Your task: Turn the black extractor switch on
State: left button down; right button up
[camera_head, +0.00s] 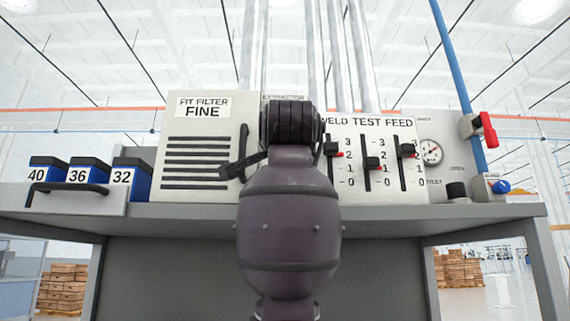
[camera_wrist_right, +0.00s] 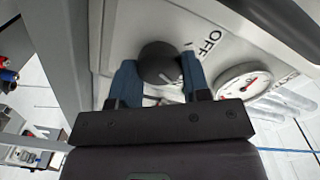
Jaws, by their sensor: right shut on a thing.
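The black extractor switch (camera_wrist_right: 158,62) is a round dark knob on a pale panel in the right wrist view, with the word OFF printed beside it. My right gripper (camera_wrist_right: 159,78) has its two blue-grey fingers on opposite sides of the knob and is shut on it. The knob's pointer direction cannot be made out. In the head view, a dark arm (camera_head: 288,230) of mine rises in the centre and covers most of the extractor panel (camera_head: 282,97), hiding the knob and fingertips. My left gripper is not in view.
A fit filter panel (camera_head: 202,104) with a black handle (camera_head: 243,145) stands left of my arm. Weld test sliders (camera_head: 372,162), a gauge (camera_head: 430,152), a red-handled valve (camera_head: 488,130) and another black knob (camera_head: 457,190) stand to its right. Blue boxes (camera_head: 131,178) sit at the left.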

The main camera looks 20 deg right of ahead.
jog(key=shift+m+p, duration=0.4)
jog(key=shift+m, duration=1.3)
jog(key=o, duration=0.9)
jog(key=shift+o, duration=0.2)
jog(key=b+v, duration=0.2)
jog(key=v, duration=0.8)
jog(key=shift+s, duration=0.4)
